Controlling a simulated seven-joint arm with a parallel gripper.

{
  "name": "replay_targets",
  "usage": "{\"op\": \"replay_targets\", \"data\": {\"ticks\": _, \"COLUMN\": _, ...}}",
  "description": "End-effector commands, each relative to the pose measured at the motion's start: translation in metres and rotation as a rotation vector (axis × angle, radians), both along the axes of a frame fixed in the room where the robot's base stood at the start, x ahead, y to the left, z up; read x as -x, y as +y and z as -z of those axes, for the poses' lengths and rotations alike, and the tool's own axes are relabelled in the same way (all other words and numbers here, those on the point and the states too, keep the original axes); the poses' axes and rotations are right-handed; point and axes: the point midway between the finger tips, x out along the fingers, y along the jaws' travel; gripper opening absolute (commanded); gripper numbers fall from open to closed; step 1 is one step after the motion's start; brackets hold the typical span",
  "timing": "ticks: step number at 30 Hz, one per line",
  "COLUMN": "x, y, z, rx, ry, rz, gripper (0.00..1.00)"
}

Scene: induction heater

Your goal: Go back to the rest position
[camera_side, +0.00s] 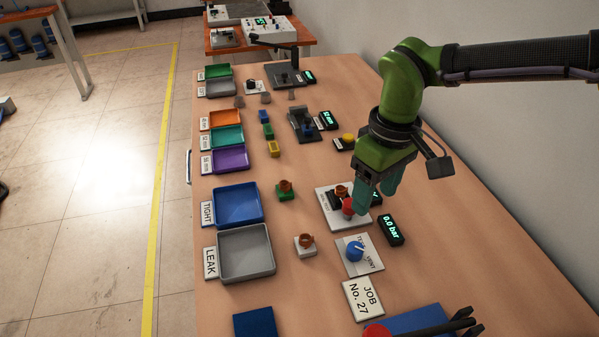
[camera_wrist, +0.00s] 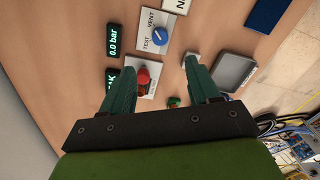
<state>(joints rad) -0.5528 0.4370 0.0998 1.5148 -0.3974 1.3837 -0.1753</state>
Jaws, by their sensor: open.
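My gripper (camera_side: 378,190) is at the end of the green arm, low over the right side of the table. In the wrist view its two teal fingers (camera_wrist: 165,85) are spread apart with nothing held between them. A white plate (camera_side: 330,212) with a red part (camera_side: 348,207) and a copper-coloured part (camera_side: 341,191) is just left of and below the fingers. In the wrist view the red part (camera_wrist: 142,77) shows between the fingers, beyond their tips or below them; I cannot tell the exact gap. The fingers partly hide the plate.
A TEST/VENT plate with a blue knob (camera_side: 355,251) and a 0.0 bar display (camera_side: 391,230) are close by. The blue TIGHT tray (camera_side: 258,222) and grey LEAK tray (camera_side: 270,266) stand left. Copper-topped parts on a green base (camera_side: 285,195) and white base (camera_side: 305,253) stand between.

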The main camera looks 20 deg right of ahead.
Motion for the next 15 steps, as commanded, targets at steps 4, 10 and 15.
{"op": "replay_targets", "data": {"ticks": 4, "x": 0.015, "y": -0.046, "z": -0.020, "rx": -0.064, "ry": -0.055, "rz": 0.112, "gripper": 0.61}}
{"op": "replay_targets", "data": {"ticks": 10, "x": 0.046, "y": -0.119, "z": -0.048, "rx": -0.171, "ry": -0.167, "rz": 0.319, "gripper": 0.61}}
{"op": "replay_targets", "data": {"ticks": 15, "x": 0.082, "y": -0.176, "z": -0.060, "rx": -0.262, "ry": -0.286, "rz": 0.513, "gripper": 0.61}}
